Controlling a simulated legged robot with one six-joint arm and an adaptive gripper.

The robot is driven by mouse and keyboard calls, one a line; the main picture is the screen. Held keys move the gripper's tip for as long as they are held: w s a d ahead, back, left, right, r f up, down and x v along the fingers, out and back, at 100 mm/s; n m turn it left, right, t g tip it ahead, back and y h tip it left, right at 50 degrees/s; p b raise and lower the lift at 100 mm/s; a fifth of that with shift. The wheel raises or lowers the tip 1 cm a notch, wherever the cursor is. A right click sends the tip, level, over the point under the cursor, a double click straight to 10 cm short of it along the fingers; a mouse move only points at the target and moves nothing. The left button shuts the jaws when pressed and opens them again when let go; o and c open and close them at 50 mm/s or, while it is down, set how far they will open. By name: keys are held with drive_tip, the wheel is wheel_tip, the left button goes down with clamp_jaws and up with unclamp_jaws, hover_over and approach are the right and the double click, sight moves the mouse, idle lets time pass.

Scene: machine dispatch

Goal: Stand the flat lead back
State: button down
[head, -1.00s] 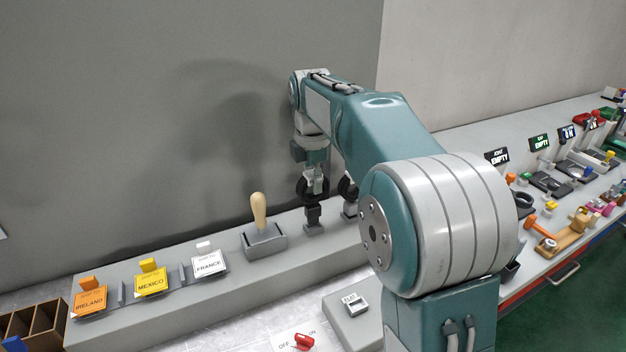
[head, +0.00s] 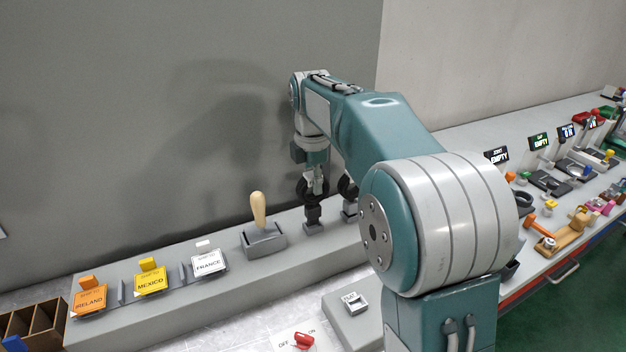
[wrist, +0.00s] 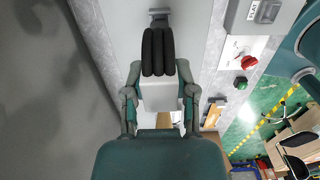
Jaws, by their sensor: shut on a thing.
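My gripper (head: 315,186) points down over the grey ledge, in front of the dark wall. It is shut on a lead with a pale block-shaped body and several black loops (wrist: 158,52). In the wrist view the pale body lies between the two fingers (wrist: 160,92). In the head view the lead's dark lower end (head: 312,213) is upright over a small grey base (head: 313,228). I cannot tell whether it is fully seated. A second dark looped piece (head: 348,190) stands just to the right, partly hidden by my arm.
A wooden-handled lever (head: 259,210) stands close left of the gripper. Ireland (head: 90,300), Mexico (head: 150,282) and France (head: 209,262) plates line the ledge further left. A grey box (wrist: 265,12) marked FLAT is beside a red switch (wrist: 249,62). A crowded bench runs along the right.

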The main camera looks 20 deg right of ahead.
drive_tip(key=shift+f, duration=0.9)
drive_tip(key=shift+c, duration=1.7)
unclamp_jaws()
drive_tip(key=o, duration=0.3)
drive_tip(key=shift+o, duration=0.2)
drive_tip(key=shift+r, duration=0.1)
drive_tip(key=shift+r, duration=2.95)
